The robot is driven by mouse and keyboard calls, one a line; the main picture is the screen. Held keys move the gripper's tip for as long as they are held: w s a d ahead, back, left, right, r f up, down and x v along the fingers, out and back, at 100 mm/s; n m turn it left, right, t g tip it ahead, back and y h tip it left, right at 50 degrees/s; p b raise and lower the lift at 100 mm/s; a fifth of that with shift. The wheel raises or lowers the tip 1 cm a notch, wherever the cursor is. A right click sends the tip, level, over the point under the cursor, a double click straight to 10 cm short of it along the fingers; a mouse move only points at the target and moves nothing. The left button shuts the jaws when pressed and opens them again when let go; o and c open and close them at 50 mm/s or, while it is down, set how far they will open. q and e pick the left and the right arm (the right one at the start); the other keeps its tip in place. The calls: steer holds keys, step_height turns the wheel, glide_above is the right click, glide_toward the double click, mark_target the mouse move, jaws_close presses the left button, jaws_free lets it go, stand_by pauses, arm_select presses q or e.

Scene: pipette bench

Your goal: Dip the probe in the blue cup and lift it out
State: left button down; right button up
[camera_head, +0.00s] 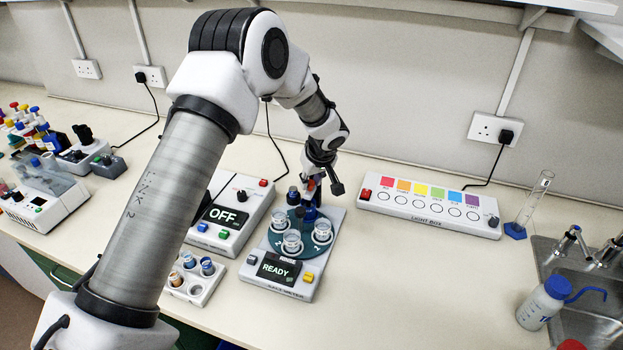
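My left gripper (322,178) is over the back of the salt meter (291,292), pointing down; it is small and dark, so its finger gap is unclear. A dark upright part with red and blue on it (311,212), possibly the probe, stands just below the gripper; I cannot tell whether they touch. The meter's screen (276,269) reads READY. Its teal round plate (274,241) bears three clear cups, one of them at the front (292,242). A small tray (198,298) left of the meter holds small cups, one with a blue look (207,265). My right gripper is not in view.
A device with an OFF screen (222,217) stands left of the meter, partly behind my arm. A light box (428,209) lies at the back right. A glass cylinder (530,203), a wash bottle (543,303) and a sink (590,285) are at the right.

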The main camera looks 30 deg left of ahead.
arm_select(q)
steer(key=shift+r, duration=2.8)
steer(key=shift+w, duration=0.1)
steer(key=c, duration=1.2)
jaws_free()
steer(key=v, duration=1.2)
steer(key=shift+a+r, duration=0.1)
